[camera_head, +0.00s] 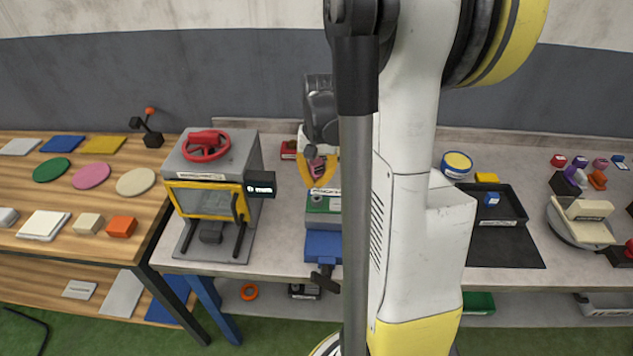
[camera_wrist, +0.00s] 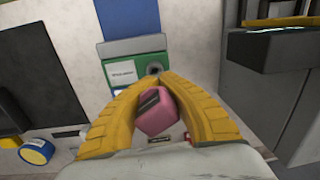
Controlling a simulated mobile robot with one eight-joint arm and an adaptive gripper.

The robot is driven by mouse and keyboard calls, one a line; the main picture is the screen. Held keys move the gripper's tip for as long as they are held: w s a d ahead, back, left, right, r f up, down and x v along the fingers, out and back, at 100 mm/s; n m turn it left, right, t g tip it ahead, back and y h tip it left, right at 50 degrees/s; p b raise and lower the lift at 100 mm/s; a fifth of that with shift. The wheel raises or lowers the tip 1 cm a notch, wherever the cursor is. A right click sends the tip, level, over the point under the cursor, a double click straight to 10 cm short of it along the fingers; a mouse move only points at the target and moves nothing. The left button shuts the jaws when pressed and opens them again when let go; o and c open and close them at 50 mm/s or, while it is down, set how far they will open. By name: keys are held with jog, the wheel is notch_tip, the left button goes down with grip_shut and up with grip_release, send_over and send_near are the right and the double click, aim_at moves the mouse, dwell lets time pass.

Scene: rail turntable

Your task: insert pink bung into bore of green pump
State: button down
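The pink bung (camera_wrist: 157,113) is between the curved yellow fingers of my gripper (camera_wrist: 157,82) in the wrist view; the fingers are closed around it. A dark mark shows on its face. In the head view, my gripper (camera_head: 318,183) hangs above and behind the green pump (camera_head: 316,219), with a bit of pink bung (camera_head: 316,164) between its fingers. In the wrist view, the green pump (camera_wrist: 132,48) has a white label and a round grey bore (camera_wrist: 154,68) just beyond the fingertips. The bung is apart from the bore. The fingers hide the pump's near part.
The pump sits at a blue vise (camera_head: 322,246) on the grey bench. A grey press-like machine with a red handwheel (camera_head: 205,146) stands close to its left. A black tray (camera_head: 496,206) lies to the right, beyond my arm. A blue-and-yellow roll (camera_wrist: 36,151) lies on the bench.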

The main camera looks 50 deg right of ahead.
aim_at(314, 197)
jog(key=shift+a+f+b, duration=0.1)
jog(key=shift+f+b, duration=2.15)
jog(key=shift+f, duration=0.75)
jog(key=shift+m, duration=0.3)
jog(key=shift+w+m+g+h+b, duration=0.2)
jog(key=shift+m+g+h+b, duration=0.4)
jog(key=shift+g, duration=0.6)
jog(key=shift+m+g+h+b, duration=0.35)
jog(key=shift+g+h, duration=0.15)
jog(key=shift+g, duration=0.4)
jog(key=shift+d, duration=0.2)
jog(key=shift+w+d+n+t+p, duration=0.15)
jog(key=shift+w+d+n+t, duration=0.4)
jog(key=shift+d, duration=0.55)
jog(key=shift+w+d+n+t+p, duration=0.1)
jog(key=shift+w+d+n+t, duration=0.25)
jog(key=shift+d+n, duration=0.55)
jog(key=shift+w+d+n+t+p, duration=0.15)
jog(key=shift+w+d+n+t, duration=0.25)
jog(key=shift+d, duration=0.85)
jog(key=w+d+n+t, duration=0.2)
jog(key=w+d+n, duration=0.1)
jog(key=d, duration=0.5)
jog(key=shift+w+d+n+t, duration=0.2)
jog(key=shift+w+n+t, duration=0.15)
jog(key=shift+n, duration=0.35)
